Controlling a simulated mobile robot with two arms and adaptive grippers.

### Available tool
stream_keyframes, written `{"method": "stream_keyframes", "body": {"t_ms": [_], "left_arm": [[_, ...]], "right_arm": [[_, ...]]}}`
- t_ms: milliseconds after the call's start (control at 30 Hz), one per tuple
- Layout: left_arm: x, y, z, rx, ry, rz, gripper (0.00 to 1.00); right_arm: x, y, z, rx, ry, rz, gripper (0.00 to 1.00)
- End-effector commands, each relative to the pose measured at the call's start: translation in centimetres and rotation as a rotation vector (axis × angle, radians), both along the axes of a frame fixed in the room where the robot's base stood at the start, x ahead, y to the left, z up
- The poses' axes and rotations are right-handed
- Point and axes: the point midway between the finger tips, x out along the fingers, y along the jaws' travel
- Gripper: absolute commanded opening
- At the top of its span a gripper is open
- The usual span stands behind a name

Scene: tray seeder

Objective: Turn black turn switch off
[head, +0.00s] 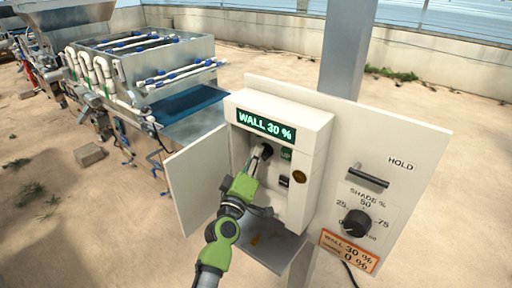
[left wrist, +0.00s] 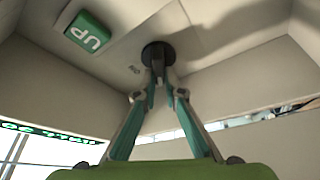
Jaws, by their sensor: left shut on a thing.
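The black turn switch (head: 266,150) is on the front of the white control box, below the green display and left of the green UP button. In the left wrist view it is a round black knob (left wrist: 158,47) with a grip bar. My left gripper (head: 257,160) reaches up to it from below. In the left wrist view my left fingertips (left wrist: 158,78) are shut on the switch's bar from both sides. The fingers partly cover the switch, and its pointer setting cannot be read. My right gripper is out of view.
The display (head: 266,126) reads WALL 30 %. The UP button (head: 286,154) sits close to the switch. An open white door (head: 192,180) stands at the left. The right panel has a HOLD handle (head: 368,176) and a SHADE dial (head: 356,223). A tray machine (head: 140,60) stands behind.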

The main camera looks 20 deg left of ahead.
Motion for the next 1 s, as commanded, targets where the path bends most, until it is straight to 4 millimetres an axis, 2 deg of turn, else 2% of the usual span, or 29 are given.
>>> {"method": "stream_keyframes", "body": {"t_ms": [567, 600, 633, 1000], "left_arm": [[0.0, 0.03, -0.1, -0.029, 0.011, 0.0, 0.0], [0.0, 0.03, -0.1, -0.029, 0.011, 0.0, 0.2], [0.0, 0.03, -0.1, -0.029, 0.011, 0.0, 0.26], [-0.17, 0.04, -0.12, -0.028, 0.011, 0.0, 0.26]], "right_arm": [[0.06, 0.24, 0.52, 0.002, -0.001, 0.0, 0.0], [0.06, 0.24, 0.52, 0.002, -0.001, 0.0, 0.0], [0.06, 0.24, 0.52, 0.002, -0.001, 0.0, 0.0], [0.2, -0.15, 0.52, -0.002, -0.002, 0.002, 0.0]]}}
